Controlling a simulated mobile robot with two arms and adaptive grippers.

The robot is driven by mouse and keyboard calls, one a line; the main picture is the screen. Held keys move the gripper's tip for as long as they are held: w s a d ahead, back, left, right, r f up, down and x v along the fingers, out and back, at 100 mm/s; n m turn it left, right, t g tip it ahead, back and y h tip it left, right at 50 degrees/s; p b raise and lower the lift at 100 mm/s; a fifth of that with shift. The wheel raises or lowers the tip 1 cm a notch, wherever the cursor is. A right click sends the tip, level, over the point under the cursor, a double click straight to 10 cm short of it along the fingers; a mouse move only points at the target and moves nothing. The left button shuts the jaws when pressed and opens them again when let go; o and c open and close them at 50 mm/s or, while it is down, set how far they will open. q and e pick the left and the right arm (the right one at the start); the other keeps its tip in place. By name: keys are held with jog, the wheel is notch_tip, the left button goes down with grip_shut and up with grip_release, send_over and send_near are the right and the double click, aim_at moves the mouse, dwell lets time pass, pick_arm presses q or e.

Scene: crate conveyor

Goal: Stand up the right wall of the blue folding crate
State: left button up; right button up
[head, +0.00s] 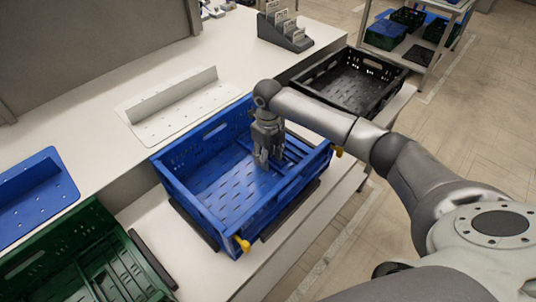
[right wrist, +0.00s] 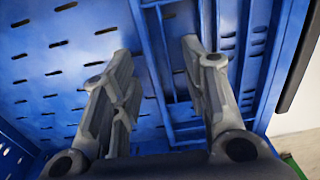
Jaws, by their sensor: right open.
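The blue folding crate (head: 203,211) stands on the white conveyor ledge in the middle of the head view. Its back, left and front walls look upright. Its right wall (head: 294,153) appears to lie folded down inside, with its ribs showing; in the right wrist view the ribbed panel (right wrist: 222,75) lies beside the slotted floor (right wrist: 62,75). My right gripper (head: 262,163) points down inside the crate at the left edge of this panel. Its fingers (right wrist: 152,52) are apart with nothing clearly held between them; contact with the panel cannot be told. My left gripper is not in view.
A black crate (head: 316,80) stands to the right and a green crate (head: 92,216) at lower left. White (head: 170,112) and blue (head: 35,205) angled panels lie on the table (head: 110,90). Yellow latches (head: 242,244) sit at the crate's front corners. A grey holder (head: 286,33) stands behind.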

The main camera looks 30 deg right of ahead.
jog(key=shift+f, duration=0.2)
grip_shut()
jog(key=shift+a, duration=0.1)
